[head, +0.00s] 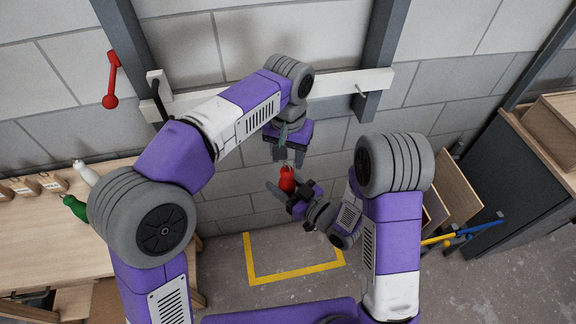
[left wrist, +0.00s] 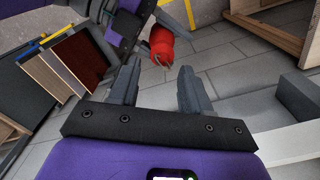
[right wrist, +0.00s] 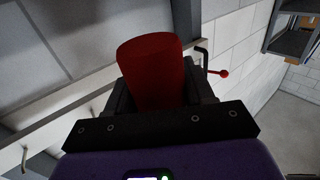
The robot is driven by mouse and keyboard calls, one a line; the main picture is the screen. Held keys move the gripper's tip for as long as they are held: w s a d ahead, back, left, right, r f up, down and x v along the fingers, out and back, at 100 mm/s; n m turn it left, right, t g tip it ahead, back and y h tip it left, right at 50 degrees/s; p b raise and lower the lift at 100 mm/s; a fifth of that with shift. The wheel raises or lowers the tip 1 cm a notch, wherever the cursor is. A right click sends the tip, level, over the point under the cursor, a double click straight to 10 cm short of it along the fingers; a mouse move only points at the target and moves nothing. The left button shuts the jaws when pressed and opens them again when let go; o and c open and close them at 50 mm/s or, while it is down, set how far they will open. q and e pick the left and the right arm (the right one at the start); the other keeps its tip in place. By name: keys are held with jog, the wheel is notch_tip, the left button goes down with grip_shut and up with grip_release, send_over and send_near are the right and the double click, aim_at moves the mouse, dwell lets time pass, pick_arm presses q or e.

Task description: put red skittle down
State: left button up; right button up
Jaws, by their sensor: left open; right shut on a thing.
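The red skittle (head: 287,180) is held in the air in front of the wall, above the floor. My right gripper (head: 290,190) is shut on it; in the right wrist view the skittle (right wrist: 155,75) fills the space between the fingers. My left gripper (head: 288,158) is open and empty, just above the skittle and pointing down at it. In the left wrist view the skittle (left wrist: 162,42) lies beyond the open fingertips, with a clear gap before it. Part of the skittle is hidden by the right gripper.
A white skittle (head: 86,172) and a green skittle (head: 75,206) are on the wooden bench (head: 40,245) at left. A white batten (head: 340,83) with hooks crosses the wall behind my arms. Yellow tape (head: 295,273) marks clear floor below. A dark cabinet (head: 520,180) stands right.

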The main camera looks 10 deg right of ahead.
aim_at(288, 169)
pick_arm(q)
notch_tip(288, 169, down, 6)
jog(key=shift+r, duration=0.1)
jog(key=shift+c, duration=0.2)
jog(key=c, duration=0.7)
jog(key=shift+c, duration=0.6)
pick_arm(e)
jog(key=o, duration=1)
